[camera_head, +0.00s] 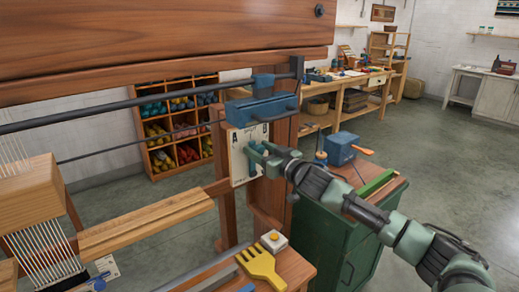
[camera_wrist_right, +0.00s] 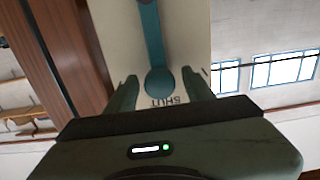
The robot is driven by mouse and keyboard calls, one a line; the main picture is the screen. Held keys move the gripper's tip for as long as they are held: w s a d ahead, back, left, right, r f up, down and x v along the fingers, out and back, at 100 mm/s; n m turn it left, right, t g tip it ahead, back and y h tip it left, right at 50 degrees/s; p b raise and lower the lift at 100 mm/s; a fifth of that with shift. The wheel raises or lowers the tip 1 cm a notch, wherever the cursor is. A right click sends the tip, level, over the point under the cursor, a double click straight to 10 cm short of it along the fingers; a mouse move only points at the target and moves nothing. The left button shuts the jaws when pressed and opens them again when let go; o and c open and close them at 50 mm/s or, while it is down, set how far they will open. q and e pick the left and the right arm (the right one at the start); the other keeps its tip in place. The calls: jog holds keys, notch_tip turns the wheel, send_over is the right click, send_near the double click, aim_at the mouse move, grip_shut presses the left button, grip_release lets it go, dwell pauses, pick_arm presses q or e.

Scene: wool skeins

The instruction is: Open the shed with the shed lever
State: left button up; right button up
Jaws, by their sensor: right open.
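The shed lever is a blue bar with a round end, in front of a pale plate (camera_head: 238,165) marked A and B on the loom's right post. In the right wrist view the lever (camera_wrist_right: 152,35) runs down the plate, and its round end lies between my fingers. The word SHUT shows upside down on the plate beside that end. My right gripper (camera_head: 262,157) is at the plate. Its two fingers (camera_wrist_right: 160,92) stand apart on either side of the lever's end, with gaps visible. The gripper hides part of the lever in the head view. My left gripper is out of view.
The wooden loom beam (camera_head: 160,40) and a dark rod cross the upper left. A green cabinet (camera_head: 338,240) stands right of the post, with a blue box (camera_head: 342,148) on it. A yellow comb (camera_head: 261,266) lies below the plate. Open floor extends right.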

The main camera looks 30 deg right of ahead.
grip_shut()
dwell(1.4)
